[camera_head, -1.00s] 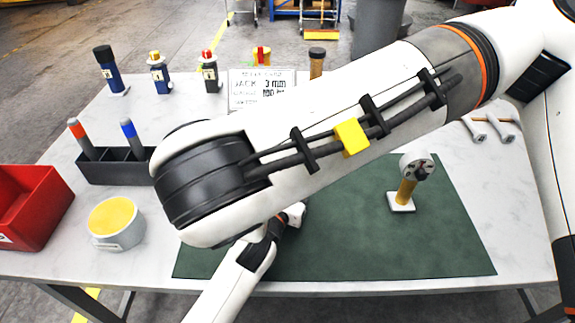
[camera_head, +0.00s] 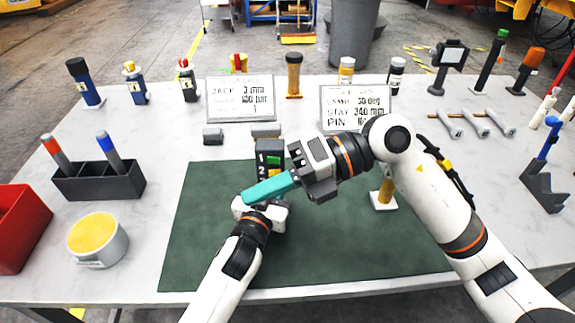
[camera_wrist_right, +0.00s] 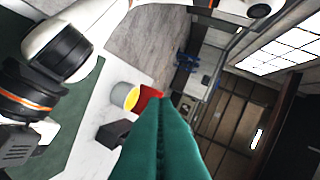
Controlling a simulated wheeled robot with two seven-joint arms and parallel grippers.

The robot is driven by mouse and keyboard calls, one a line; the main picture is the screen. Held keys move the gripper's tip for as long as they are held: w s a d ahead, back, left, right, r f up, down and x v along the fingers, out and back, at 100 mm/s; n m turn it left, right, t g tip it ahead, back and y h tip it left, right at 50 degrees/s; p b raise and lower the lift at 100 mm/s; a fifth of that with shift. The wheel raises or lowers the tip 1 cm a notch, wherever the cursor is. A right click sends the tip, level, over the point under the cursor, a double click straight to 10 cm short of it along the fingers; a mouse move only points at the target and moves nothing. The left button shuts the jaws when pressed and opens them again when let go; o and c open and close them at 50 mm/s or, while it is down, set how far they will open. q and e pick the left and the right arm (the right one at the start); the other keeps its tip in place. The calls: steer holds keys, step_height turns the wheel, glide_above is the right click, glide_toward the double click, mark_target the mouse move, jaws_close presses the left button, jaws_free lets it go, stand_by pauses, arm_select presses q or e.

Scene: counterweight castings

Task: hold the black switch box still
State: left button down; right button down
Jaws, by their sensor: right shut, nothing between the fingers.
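The black switch box (camera_head: 269,148) stands upright near the back edge of the green mat, with a green part and pale numbers on its face. Its lower part is hidden behind my right gripper. My right gripper (camera_head: 246,197) has teal fingers shut together with nothing between them. They point left across the front of the box; I cannot tell whether they touch it. They also fill the lower middle of the right wrist view (camera_wrist_right: 160,125). My left gripper (camera_head: 263,212) is just below the box in the picture, its fingers hidden behind the teal ones.
The green mat (camera_head: 210,250) is bare at front left. Two placards (camera_head: 240,100) (camera_head: 355,105) stand behind it. A gauge post (camera_head: 384,200) is partly behind my right arm. A black pen holder (camera_head: 98,183), a yellow-topped tub (camera_head: 97,238) and a red bin (camera_head: 18,225) are at left.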

mark_target(274, 161)
steer(key=w+d+f+m+t+y, duration=0.1)
steer(key=w+d+f+m+t, duration=0.1)
steer(key=d, duration=0.4)
steer(key=w+d+f+m+t+y, duration=0.2)
steer(key=w+d+f+m+t, duration=0.1)
steer(key=d+m, duration=0.3)
steer(key=shift+w+f+m+t+y, duration=0.15)
steer(key=shift+f+m+t+y, duration=0.15)
steer(key=shift+t, duration=0.3)
steer(key=w+a, duration=0.5)
steer(key=a, duration=0.2)
steer(key=shift+a, duration=0.4)
steer(key=shift+w+g, duration=0.15)
steer(key=shift+g, duration=0.15)
